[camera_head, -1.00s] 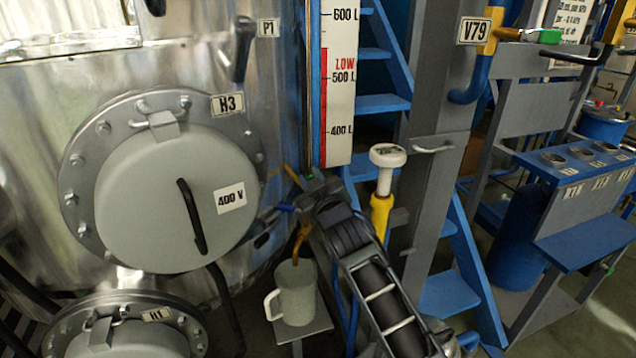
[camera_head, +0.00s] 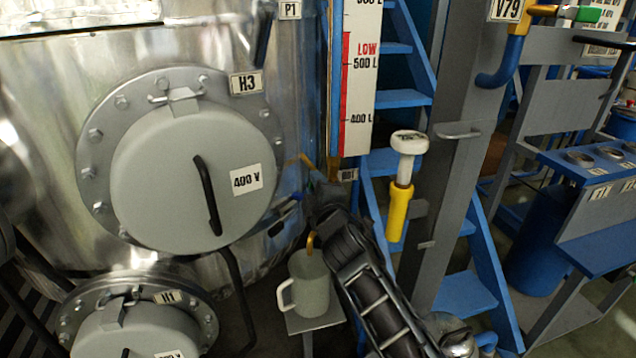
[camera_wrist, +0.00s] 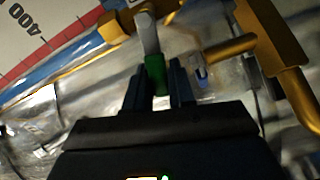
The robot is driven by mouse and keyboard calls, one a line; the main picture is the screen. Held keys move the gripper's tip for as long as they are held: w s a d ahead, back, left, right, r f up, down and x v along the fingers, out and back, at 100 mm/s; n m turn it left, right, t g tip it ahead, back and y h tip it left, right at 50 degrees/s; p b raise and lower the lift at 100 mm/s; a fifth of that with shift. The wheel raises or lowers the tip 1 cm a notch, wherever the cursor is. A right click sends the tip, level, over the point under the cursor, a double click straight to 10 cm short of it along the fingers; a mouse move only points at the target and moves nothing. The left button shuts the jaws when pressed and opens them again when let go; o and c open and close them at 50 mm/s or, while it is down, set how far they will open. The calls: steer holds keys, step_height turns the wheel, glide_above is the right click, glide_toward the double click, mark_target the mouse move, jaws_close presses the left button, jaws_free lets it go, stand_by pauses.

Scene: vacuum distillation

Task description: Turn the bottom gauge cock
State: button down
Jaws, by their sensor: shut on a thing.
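The bottom gauge cock has a green-gripped lever (camera_wrist: 156,74) with a pale metal arm, joined to brass fittings (camera_wrist: 112,28) in the wrist view. My gripper (camera_wrist: 158,88) is shut on the green grip, with one dark finger on each side. In the head view my gripper (camera_head: 318,190) is at the foot of the level gauge (camera_head: 357,85), a white scale with a red low band. My own arm and gripper hide the cock there. A brass spout (camera_head: 310,241) points down below the gripper.
A grey mug (camera_head: 312,285) stands on a small stand (camera_head: 318,322) under the spout. The round hatch H3 (camera_head: 150,180) is to the left. A yellow valve with a white knob (camera_head: 400,210) and blue steps (camera_head: 403,98) are close on the right.

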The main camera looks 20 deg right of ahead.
steer(key=shift+a+f+n, duration=0.1)
steer(key=shift+f+n, duration=0.35)
steer(key=shift+n, duration=0.15)
steer(key=c, duration=1)
jaws_free()
steer(key=shift+c, duration=0.2)
steer(key=shift+f, duration=0.1)
